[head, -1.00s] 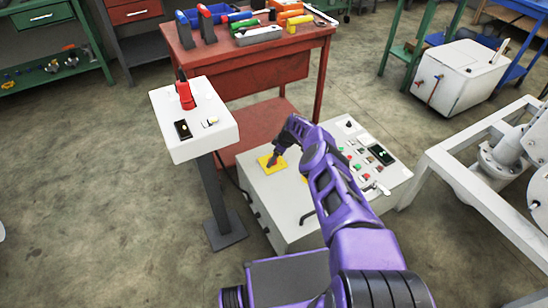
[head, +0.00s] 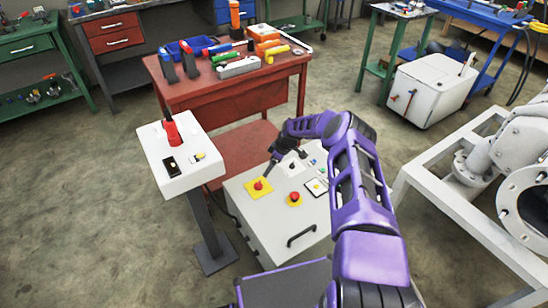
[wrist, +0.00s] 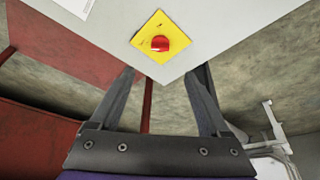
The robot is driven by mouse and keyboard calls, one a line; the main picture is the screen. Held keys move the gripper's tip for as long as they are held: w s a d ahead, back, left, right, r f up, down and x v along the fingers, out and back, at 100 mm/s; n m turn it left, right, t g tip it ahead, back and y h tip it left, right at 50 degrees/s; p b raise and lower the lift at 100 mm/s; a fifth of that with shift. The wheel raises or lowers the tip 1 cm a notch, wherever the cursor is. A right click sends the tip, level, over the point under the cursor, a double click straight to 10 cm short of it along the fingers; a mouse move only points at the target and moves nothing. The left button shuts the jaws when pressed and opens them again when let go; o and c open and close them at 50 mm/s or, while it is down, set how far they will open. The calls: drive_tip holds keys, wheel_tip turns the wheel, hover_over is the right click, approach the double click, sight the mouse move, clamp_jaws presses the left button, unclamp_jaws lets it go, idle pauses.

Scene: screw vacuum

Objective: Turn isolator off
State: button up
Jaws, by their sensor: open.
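The isolator looks to be the red knob (head: 259,185) on a yellow square plate, near the left corner of the grey control cabinet's top. In the wrist view the red knob (wrist: 160,43) sits at the middle of its yellow plate, beyond the fingertips. The small marks on the plate are too small to read. My gripper (head: 273,165) is just beside the plate, apart from the knob. In the wrist view my gripper (wrist: 168,72) has its two fingers spread with nothing between them.
A white pedestal box (head: 165,150) with a red handle (head: 172,130) stands to the left. A red workbench (head: 240,92) with tools is behind. My arm covers the cabinet's right side.

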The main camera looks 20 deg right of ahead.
drive_tip(key=shift+v, duration=2)
